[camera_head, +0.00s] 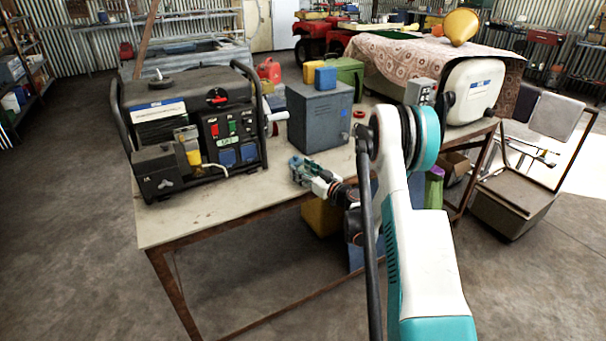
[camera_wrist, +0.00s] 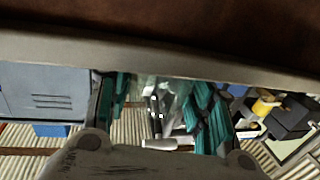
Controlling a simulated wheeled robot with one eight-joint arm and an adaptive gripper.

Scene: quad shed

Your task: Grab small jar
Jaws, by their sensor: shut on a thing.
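My gripper (camera_head: 298,168) is low over the front part of the worktable (camera_head: 200,218), between the generator and the grey metal box in the head view. In the wrist view its teal fingers stand on both sides of a small pale, see-through jar (camera_wrist: 150,88). The gripper (camera_wrist: 160,98) is shut on this jar. The jar is close to the table edge that crosses the top of the wrist view. Its outline is hard to make out there, and in the head view the fingers hide most of it. I cannot tell whether it touches the tabletop.
The black generator (camera_head: 190,125) stands left of my gripper. The grey metal box (camera_head: 320,115), with blue and yellow containers on top, stands behind it. The tabletop's front left strip is clear.

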